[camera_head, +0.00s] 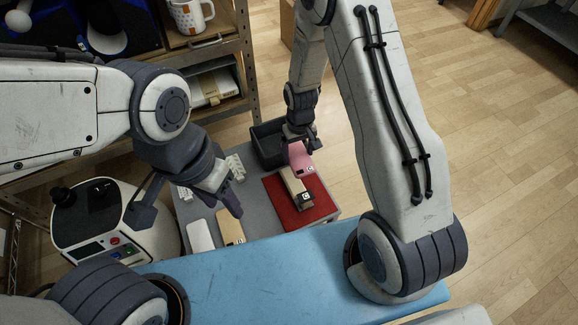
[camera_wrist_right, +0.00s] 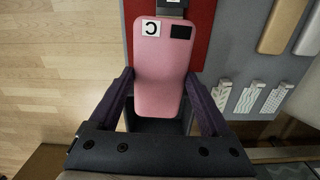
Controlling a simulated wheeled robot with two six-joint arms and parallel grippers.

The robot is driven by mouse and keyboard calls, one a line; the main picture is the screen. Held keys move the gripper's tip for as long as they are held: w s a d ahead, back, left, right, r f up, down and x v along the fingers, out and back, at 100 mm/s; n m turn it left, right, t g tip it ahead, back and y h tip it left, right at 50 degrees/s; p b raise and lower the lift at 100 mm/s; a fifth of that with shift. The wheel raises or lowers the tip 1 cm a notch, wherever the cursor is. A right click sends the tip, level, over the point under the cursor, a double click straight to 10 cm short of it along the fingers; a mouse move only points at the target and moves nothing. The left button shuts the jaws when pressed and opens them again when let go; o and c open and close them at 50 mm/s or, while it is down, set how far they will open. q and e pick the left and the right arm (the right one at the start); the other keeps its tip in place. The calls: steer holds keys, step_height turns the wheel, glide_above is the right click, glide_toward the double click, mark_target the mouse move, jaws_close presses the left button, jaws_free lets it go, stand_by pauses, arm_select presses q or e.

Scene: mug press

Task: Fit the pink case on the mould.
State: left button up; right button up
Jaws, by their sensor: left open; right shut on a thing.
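The pink case (camera_head: 300,159) is held by my right gripper (camera_head: 299,141) above the far end of the mould. In the right wrist view the pink case (camera_wrist_right: 160,85) lies between the two purple fingers of my right gripper (camera_wrist_right: 160,74), with a white label marked C and a black rectangle at its upper end. The mould (camera_head: 294,185), a light tan block with a dark end and a C label, lies on a red mat (camera_head: 318,207). The case partly hides it; whether they touch I cannot tell. My left gripper (camera_head: 232,203) is open and empty, left of the mat.
A dark bin (camera_head: 267,145) stands behind the mat. A white block (camera_head: 200,236) and a tan block (camera_head: 230,228) lie on the grey table at left. Small patterned pieces (camera_wrist_right: 248,97) lie nearby. A white press machine (camera_head: 120,225) stands further left. A blue surface (camera_head: 270,270) is in front.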

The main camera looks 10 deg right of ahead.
glide_above(293, 181)
steer(key=shift+n, duration=0.3)
step_height(293, 181, down, 6)
steer(key=shift+w+f, duration=0.1)
steer(key=shift+f, duration=0.15)
step_height(293, 181, down, 5)
steer(key=b, duration=0.5)
steer(key=shift+f, duration=0.2)
steer(key=shift+r, duration=0.1)
stand_by(0.6)
steer(key=shift+f, duration=0.65)
steer(key=o, duration=1.1)
steer(key=shift+c, duration=0.2)
steer(key=shift+r, duration=0.1)
